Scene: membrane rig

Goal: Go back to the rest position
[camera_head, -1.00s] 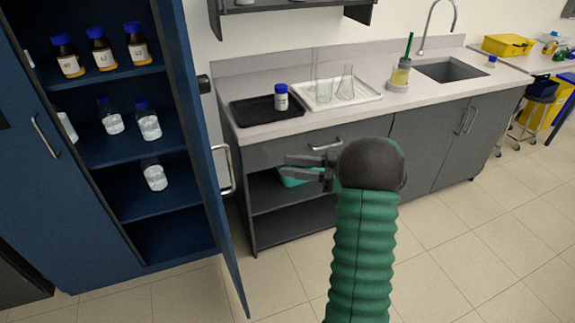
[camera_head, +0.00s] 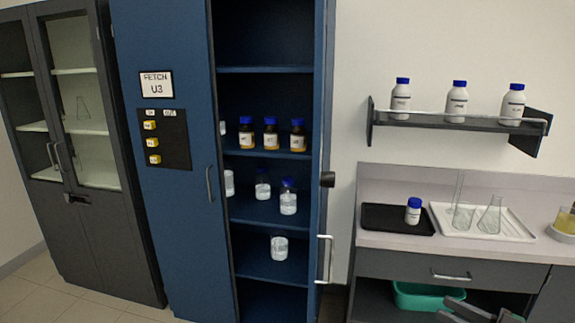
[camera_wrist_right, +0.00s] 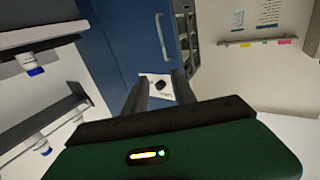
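My right gripper (camera_head: 452,309) shows at the bottom right edge of the head view, in front of the grey bench unit. Most of its arm is below the picture. In the right wrist view its two fingers (camera_wrist_right: 158,88) stand apart with nothing held between them. A white patch with a dark spot shows beyond the fingertips. My left gripper is in neither view. A white bottle with a blue cap (camera_head: 413,211) stands upright on the black tray (camera_head: 380,218) on the bench, apart from the gripper.
The blue cabinet (camera_head: 168,215) stands open, with several bottles on its shelves. A wall shelf (camera_head: 430,121) holds three white bottles. A white tray (camera_head: 505,230) holds glassware. A teal bin (camera_head: 415,297) sits under the bench. A grey glazed cabinet (camera_head: 110,235) stands at left.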

